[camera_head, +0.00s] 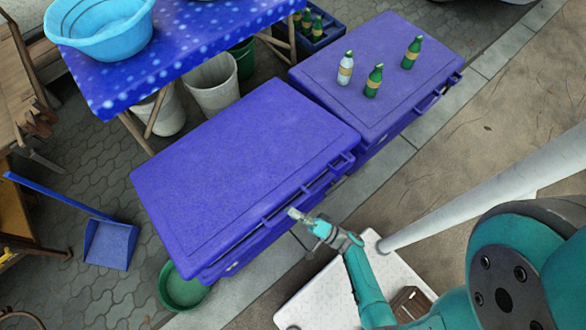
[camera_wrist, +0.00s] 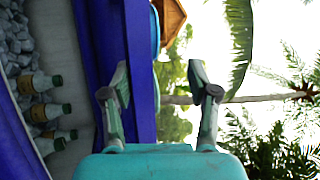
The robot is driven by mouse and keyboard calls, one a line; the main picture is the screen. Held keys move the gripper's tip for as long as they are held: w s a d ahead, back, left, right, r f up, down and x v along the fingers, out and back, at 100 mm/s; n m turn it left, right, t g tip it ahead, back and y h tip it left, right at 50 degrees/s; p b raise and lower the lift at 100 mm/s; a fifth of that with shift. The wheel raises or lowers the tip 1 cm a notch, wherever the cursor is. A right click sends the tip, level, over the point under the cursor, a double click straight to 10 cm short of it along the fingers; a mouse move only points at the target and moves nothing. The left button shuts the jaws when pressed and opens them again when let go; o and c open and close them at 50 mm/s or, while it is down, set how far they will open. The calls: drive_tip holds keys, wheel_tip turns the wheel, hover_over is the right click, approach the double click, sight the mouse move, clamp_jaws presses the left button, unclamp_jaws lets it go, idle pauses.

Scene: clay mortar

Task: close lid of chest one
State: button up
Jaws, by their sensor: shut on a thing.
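The nearer blue chest (camera_head: 240,170) has a broad flat blue lid, seen from above in the head view. My gripper (camera_head: 298,214) is at the lid's front edge, by its handle bar. In the wrist view, my gripper's fingers (camera_wrist: 160,88) stand apart beside a blue edge (camera_wrist: 138,60); I take them to be shut on the lid, though the contact is not clear. Left of it, bottles (camera_wrist: 45,110) and grey lumps (camera_wrist: 18,50) show inside a chest, so its lid seems not fully down. The head view hides this gap.
A second blue chest (camera_head: 350,90) stands behind right, with a pale bottle (camera_head: 345,68) and two green ones (camera_head: 374,80) on its lid. A blue-covered table (camera_head: 190,50) with a basin (camera_head: 98,28) is behind. A green tub (camera_head: 183,288) and dustpan (camera_head: 110,245) are left.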

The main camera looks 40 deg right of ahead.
drive_tip(key=shift+s+a+r, duration=0.1)
drive_tip(key=shift+r, duration=1.1)
drive_tip(key=shift+f, duration=0.1)
